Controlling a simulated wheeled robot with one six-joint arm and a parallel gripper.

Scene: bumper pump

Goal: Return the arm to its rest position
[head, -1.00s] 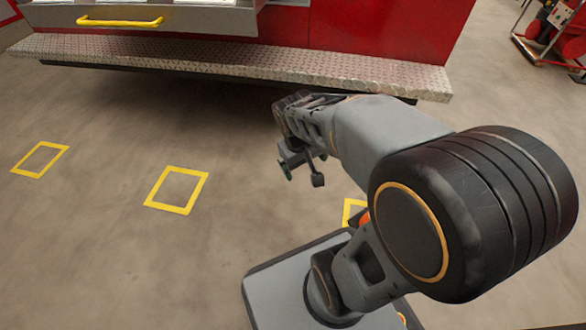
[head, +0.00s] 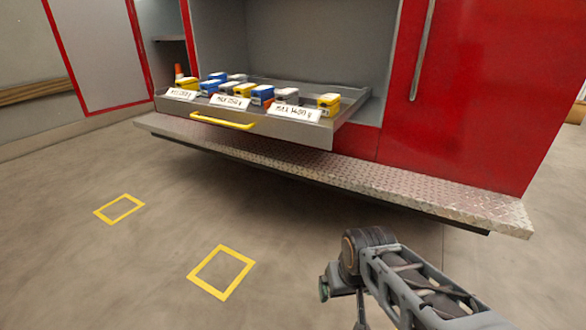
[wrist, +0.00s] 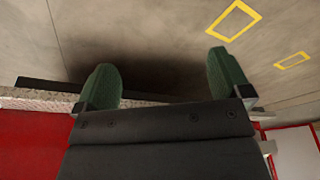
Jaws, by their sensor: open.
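My gripper shows in the wrist view (wrist: 162,90) with its two green-padded fingers spread wide apart and nothing between them. In the head view my gripper (head: 326,288) is at the lower right, partly seen, in front of the tread-plate bumper and above the floor. My arm reaches in from the bottom right corner and is partly cut off by the picture edge.
The diamond-plate bumper (head: 345,175) runs along the red vehicle (head: 480,90). An open drawer (head: 325,132) with a yellow handle (head: 222,123) holds several blue, yellow and grey boxes behind white labels. Yellow floor squares (head: 221,272) lie at left on clear floor.

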